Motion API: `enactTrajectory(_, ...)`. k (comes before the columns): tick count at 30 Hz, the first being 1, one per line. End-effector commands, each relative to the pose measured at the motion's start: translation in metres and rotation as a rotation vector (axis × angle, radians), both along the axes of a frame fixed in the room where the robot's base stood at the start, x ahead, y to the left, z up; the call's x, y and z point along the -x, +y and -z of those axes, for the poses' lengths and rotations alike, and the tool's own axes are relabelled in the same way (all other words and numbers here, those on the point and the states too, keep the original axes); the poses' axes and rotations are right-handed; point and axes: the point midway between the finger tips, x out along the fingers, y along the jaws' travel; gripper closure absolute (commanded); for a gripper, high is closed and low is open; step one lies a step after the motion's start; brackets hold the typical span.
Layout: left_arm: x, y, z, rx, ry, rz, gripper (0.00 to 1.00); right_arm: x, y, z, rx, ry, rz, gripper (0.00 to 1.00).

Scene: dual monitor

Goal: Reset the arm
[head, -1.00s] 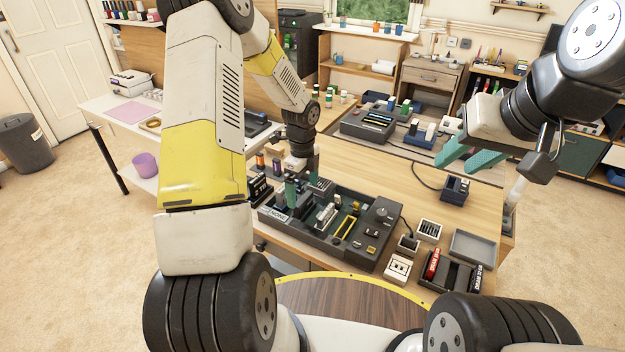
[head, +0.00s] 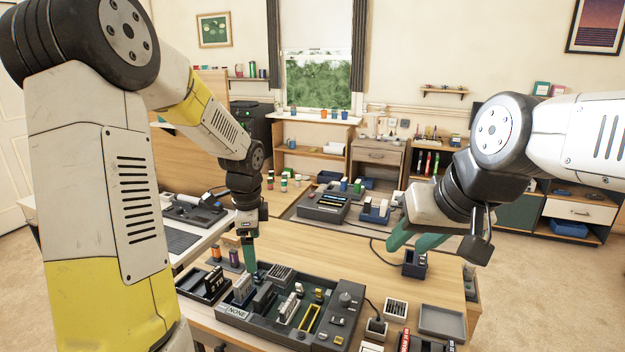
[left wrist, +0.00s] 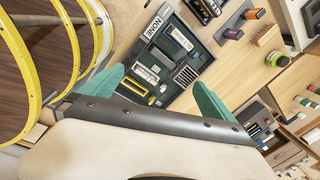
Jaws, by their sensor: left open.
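My left gripper (head: 250,258) points down over the left part of the dark tray-like console (head: 345,285) on the wooden table. In the left wrist view, the green fingers of my left gripper (left wrist: 160,92) stand wide apart with nothing between them. The console shows beyond them, with a "NONE" label (left wrist: 153,27). My right gripper (head: 415,243) hangs over the right side of the table, above a small dark blue box (head: 414,266). Its two green fingers look apart, and I see nothing held.
A grey tray (head: 442,322) and a small slotted box (head: 395,309) sit to the right of the console. Another dark device (head: 323,206) stands farther back. The table's middle between these is bare.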

Motion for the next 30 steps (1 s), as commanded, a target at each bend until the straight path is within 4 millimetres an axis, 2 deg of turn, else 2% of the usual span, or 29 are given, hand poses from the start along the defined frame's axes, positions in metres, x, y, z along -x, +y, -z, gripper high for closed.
enactTrajectory(1,0.013,0.0,-0.025,0.013,-0.039,-0.094,0.0,0.0,0.0,0.0,0.0,0.0,0.0,0.64)
enactTrajectory(3,0.032,-0.001,-0.052,0.047,-0.08,-0.238,0.0,0.0,0.0,0.0,0.0,0.0,0.0,0.64)
enactTrajectory(6,0.061,-0.004,-0.085,0.112,-0.137,-0.439,0.0,0.0,0.0,0.0,0.0,0.0,0.0,0.64)
enactTrajectory(12,0.124,-0.011,-0.132,0.302,-0.221,-0.83,0.0,0.0,0.0,0.0,0.0,0.0,0.0,0.64)
enactTrajectory(18,0.177,-0.02,-0.154,0.515,-0.241,-1.137,0.0,0.0,0.0,0.0,0.0,0.0,0.0,0.64)
enactTrajectory(21,0.193,-0.023,-0.158,0.588,-0.233,-1.23,0.0,0.0,0.0,0.0,0.0,0.0,0.0,0.64)
enactTrajectory(25,0.202,-0.026,-0.159,0.636,-0.223,-1.287,0.0,0.0,0.0,0.0,0.0,0.0,0.0,0.64)
enactTrajectory(30,0.204,-0.026,-0.159,0.643,-0.22,-1.298,0.0,0.0,0.0,0.0,0.0,0.0,0.0,0.64)
